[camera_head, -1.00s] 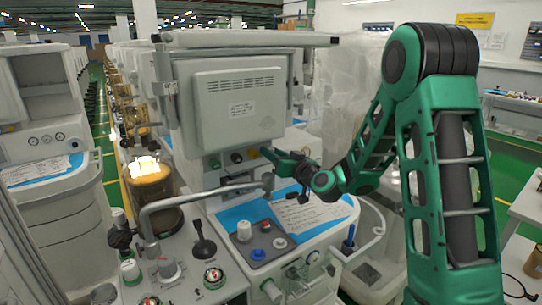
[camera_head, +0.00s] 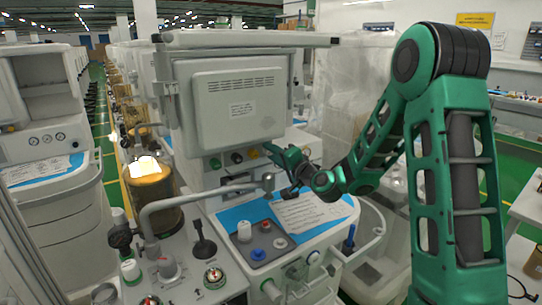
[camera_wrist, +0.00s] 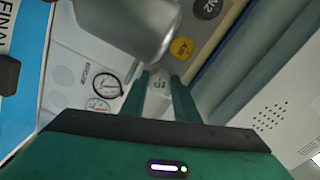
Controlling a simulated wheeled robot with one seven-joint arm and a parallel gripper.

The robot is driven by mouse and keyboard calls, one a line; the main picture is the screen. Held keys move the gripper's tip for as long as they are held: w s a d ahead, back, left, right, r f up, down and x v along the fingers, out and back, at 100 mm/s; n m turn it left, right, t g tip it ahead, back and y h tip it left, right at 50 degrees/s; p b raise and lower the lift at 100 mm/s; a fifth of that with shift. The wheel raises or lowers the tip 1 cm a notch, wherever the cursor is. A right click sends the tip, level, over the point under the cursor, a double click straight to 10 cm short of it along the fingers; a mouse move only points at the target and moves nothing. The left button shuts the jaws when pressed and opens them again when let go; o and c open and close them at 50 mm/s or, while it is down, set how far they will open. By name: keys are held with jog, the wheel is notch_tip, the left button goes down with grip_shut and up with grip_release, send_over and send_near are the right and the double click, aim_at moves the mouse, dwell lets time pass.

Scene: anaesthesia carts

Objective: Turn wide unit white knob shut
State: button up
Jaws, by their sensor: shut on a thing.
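The wide unit (camera_head: 236,100) stands mid-view in the head view, with a row of small knobs under its big grey panel. A green knob (camera_head: 215,163), a black knob (camera_head: 237,157) and a yellow knob (camera_head: 252,153) show in that row. My gripper (camera_head: 268,149) is at the row's right end and covers what it holds there. In the wrist view my gripper's fingers (camera_wrist: 160,88) close on both sides of a pale knob marked O2 (camera_wrist: 158,84), which I take as the white knob. The yellow knob (camera_wrist: 182,48) and the black knob (camera_wrist: 208,9) are beside it.
A bent grey pipe (camera_head: 200,195) crosses in front of the unit. A blurred grey cylinder (camera_wrist: 130,25) is close to my fingers in the wrist view.

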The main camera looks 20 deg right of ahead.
jog(key=m, duration=2.4)
jog(key=shift+d+f, duration=0.15)
jog(key=shift+f, duration=0.05)
dwell(0.4)
jog(key=o, duration=0.8)
jog(key=shift+r, duration=0.1)
jog(key=v, duration=1)
jog(key=shift+s, duration=0.3)
